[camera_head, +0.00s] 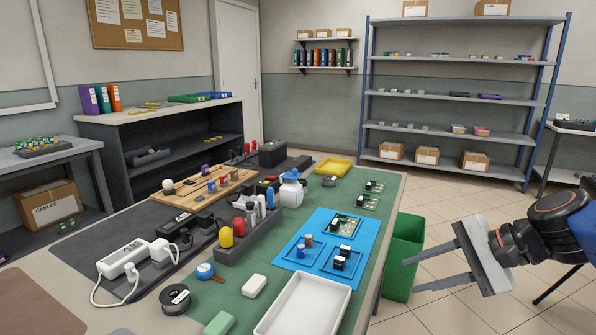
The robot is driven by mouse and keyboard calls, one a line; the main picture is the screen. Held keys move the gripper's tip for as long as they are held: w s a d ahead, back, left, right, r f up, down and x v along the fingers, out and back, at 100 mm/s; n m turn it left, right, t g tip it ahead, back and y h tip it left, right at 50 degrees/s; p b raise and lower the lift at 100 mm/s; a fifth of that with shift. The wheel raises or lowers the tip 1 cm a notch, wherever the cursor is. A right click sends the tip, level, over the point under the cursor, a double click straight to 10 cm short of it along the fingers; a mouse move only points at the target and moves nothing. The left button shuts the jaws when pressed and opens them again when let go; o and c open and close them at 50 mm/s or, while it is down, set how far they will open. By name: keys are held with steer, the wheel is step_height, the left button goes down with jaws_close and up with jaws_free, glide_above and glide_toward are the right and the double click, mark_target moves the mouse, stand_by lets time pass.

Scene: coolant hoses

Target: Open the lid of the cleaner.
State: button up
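No object is plainly marked as the cleaner. A dark grey box (285,158) stands at the far end of the workbench and may be it; no raised lid shows on it, and its top is too small to read. My gripper (420,272) is at the right, over the floor beyond the bench's right edge. Its two flat fingers point left and are wide apart, with nothing between them. It is well apart from both the box and the bottle.
The green bench mat (235,291) carries a white tray (304,306), a blue mat (315,232) with circuit boards, a dark tool holder (232,251) and a yellow tray (333,167). A green bin (404,258) stands between bench and gripper.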

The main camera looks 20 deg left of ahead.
mark_target(297, 171)
steer(key=w+a+r+m+y, duration=0.1)
steer(key=w+a+m, duration=0.1)
steer(key=w+a, duration=0.2)
steer(key=w+a+r+m+y, duration=0.2)
steer(key=w+a, duration=0.2)
steer(key=w+a+r+m+y, duration=0.2)
steer(key=w+a, duration=0.1)
steer(key=a, duration=0.1)
steer(key=shift+w+a+r, duration=0.1)
steer(key=shift+w+a, duration=0.25)
steer(key=shift+w, duration=0.05)
steer(key=w+a+r+m+t+y, duration=0.2)
steer(key=w+a+m+y, duration=0.1)
steer(key=w+a+m, duration=0.65)
steer(key=w+a+n, duration=0.1)
steer(key=a, duration=0.4)
steer(key=w+a+n, duration=0.1)
steer(key=w+a, duration=0.1)
steer(key=a, duration=0.3)
steer(key=w+a+n, duration=0.1)
steer(key=w+a, duration=0.1)
steer(key=a, duration=0.3)
steer(key=shift+a, duration=0.1)
jaws_close()
